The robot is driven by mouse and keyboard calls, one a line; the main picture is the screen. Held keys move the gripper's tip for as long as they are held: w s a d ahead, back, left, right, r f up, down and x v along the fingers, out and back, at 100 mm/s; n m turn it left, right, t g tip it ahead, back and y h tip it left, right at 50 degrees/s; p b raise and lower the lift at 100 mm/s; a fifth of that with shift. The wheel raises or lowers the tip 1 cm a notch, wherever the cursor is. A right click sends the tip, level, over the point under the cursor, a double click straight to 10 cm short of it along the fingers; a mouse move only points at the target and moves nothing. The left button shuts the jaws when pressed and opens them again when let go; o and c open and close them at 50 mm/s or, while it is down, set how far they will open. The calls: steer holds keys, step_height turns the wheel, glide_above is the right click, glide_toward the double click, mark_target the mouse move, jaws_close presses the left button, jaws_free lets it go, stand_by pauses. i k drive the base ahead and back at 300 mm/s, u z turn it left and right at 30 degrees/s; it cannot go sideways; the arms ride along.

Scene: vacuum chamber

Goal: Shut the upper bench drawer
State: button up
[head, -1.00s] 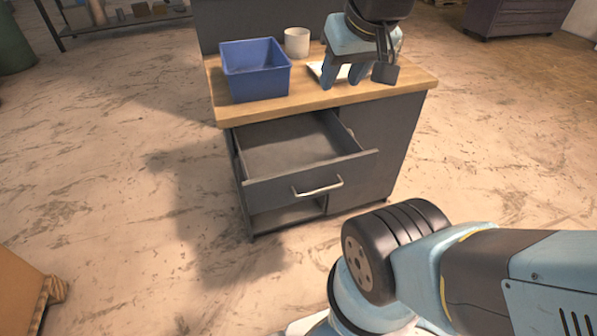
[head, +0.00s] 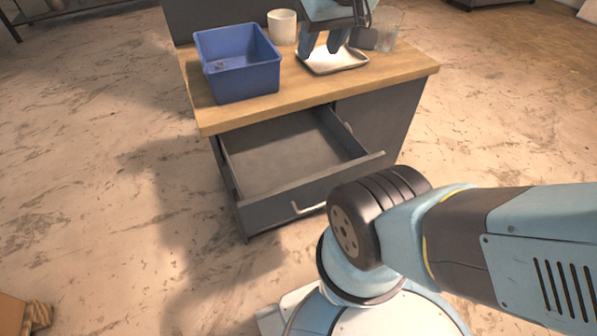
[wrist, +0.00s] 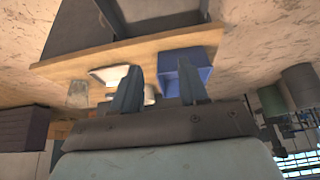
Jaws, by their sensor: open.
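The upper bench drawer (head: 268,213) is pulled well out of the grey workbench and its inside is empty. Its bar handle (head: 310,208) is on the front panel, partly covered by my arm in the head view. My gripper (head: 320,50) is open and empty, above the wooden bench top behind the drawer, near the tray. In the wrist view, which looks upside down, my two fingers (wrist: 157,75) are spread apart with nothing between them. The open drawer also shows at the top of the wrist view (wrist: 155,8).
On the bench top (head: 300,90) are a blue bin (head: 240,80), a white cup (head: 282,27), a shallow tray (head: 335,62) and a clear glass (head: 388,30). A wooden box (head: 15,312) is at lower left. The floor left of the bench is clear.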

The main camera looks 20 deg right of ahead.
mark_target(282, 168)
steer(key=u, duration=0.05)
steer(key=k, duration=1)
steer(key=z, duration=1.65)
steer(key=i, duration=0.95)
steer(key=u, duration=1.2)
